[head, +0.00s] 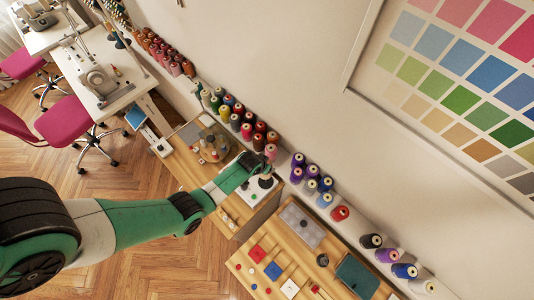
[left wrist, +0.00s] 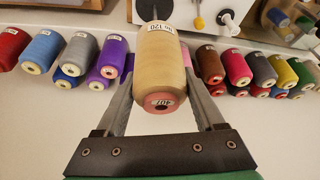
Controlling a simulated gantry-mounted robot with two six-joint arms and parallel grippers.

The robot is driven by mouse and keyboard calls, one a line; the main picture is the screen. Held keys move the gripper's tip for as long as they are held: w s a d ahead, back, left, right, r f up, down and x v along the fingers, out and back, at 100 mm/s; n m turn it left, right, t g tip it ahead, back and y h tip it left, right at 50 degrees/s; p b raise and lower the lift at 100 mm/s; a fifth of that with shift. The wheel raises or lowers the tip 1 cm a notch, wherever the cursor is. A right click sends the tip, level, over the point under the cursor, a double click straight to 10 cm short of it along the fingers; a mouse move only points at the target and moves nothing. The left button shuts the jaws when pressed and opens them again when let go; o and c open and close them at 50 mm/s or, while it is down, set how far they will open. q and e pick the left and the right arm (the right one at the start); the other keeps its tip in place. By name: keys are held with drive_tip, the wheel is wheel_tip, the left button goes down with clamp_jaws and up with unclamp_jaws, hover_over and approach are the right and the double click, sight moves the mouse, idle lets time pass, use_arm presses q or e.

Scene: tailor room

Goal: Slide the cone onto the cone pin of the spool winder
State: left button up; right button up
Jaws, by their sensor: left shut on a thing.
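My left gripper (left wrist: 160,82) is shut on the tan cone (left wrist: 166,58), one finger on each side of its body. The cone has a white label at its upper end and a pinkish lower end in the left wrist view. A grey upright part (left wrist: 153,10), perhaps the cone pin, shows just beyond the upper end; I cannot tell whether they touch. The white spool winder (left wrist: 242,10) shows at the top, with a black knob. In the head view, my left gripper (head: 265,172) is over the winder's white top (head: 252,196), hiding part of it. My right gripper is not in view.
A row of thread cones (head: 240,117) stands along the wall behind the winder, close to the gripper. More cones (head: 340,212) stand to the right. A grey box (head: 302,225) and small coloured pieces (head: 272,270) lie on the wooden table.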

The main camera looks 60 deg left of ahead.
use_arm(q)
drive_tip(key=shift+d, duration=0.15)
drive_tip(key=shift+f, duration=0.15)
drive_tip(key=shift+f+b, duration=1.45)
drive_tip(key=shift+b, duration=0.05)
drive_tip(key=shift+f+b, duration=3.25)
drive_tip(key=shift+f, duration=0.15)
drive_tip(key=o, duration=1.5)
drive_tip(key=shift+r, duration=0.15)
